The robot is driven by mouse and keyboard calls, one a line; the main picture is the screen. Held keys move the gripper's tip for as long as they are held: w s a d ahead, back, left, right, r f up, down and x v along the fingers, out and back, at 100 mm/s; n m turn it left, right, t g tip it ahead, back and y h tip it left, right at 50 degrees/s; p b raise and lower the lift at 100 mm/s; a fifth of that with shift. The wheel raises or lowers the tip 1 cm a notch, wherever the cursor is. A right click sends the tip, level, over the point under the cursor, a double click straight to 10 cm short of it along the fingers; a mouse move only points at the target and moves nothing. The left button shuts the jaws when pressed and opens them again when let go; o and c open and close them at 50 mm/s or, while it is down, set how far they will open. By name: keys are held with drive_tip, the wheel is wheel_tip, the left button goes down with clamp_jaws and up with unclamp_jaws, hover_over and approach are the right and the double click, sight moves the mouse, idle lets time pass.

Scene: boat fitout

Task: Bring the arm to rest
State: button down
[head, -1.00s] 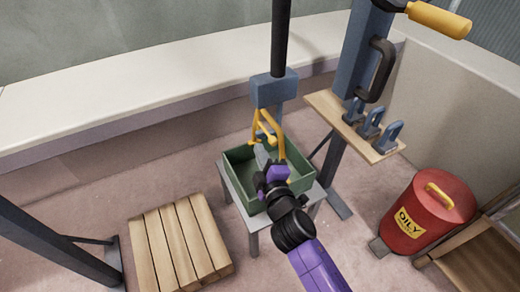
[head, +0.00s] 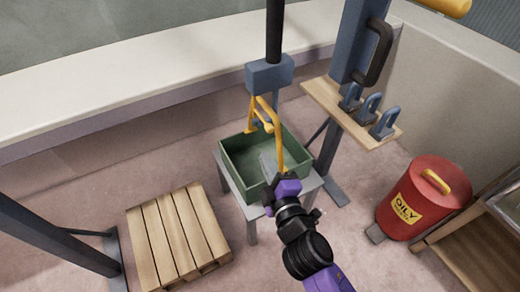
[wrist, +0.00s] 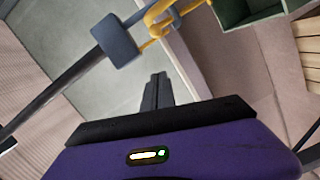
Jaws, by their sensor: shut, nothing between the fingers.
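My gripper (head: 266,164) is over the front of a green bin (head: 240,152) in the head view, its grey fingers pointing up and to the left. In the wrist view my gripper's fingers (wrist: 155,90) are together with nothing between them. The handle also shows at the top of the wrist view (wrist: 158,18).
The bin stands on a small grey table (head: 309,184). A blue block on a dark post (head: 270,72) stands behind it. A wooden shelf (head: 322,103) holds several blue clamps. A red oily-waste can (head: 420,200) is right, a wooden pallet (head: 175,240) left. Floor lies between.

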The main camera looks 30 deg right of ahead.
drive_tip(key=s+r+m+y+p, duration=0.1)
drive_tip(key=s+r+m+p, duration=0.2)
drive_tip(key=s, duration=0.8)
drive_tip(key=s+a+r+m+g+y+p, duration=0.1)
drive_tip(key=s+r+m+p, duration=0.3)
drive_tip(key=s, duration=0.7)
drive_tip(key=s+a+r+m+g+y+p, duration=0.1)
drive_tip(key=s+r+m+p, duration=0.3)
drive_tip(key=s+r, duration=0.3)
drive_tip(key=s+m, duration=0.1)
drive_tip(key=s, duration=0.3)
drive_tip(key=shift+r, duration=0.3)
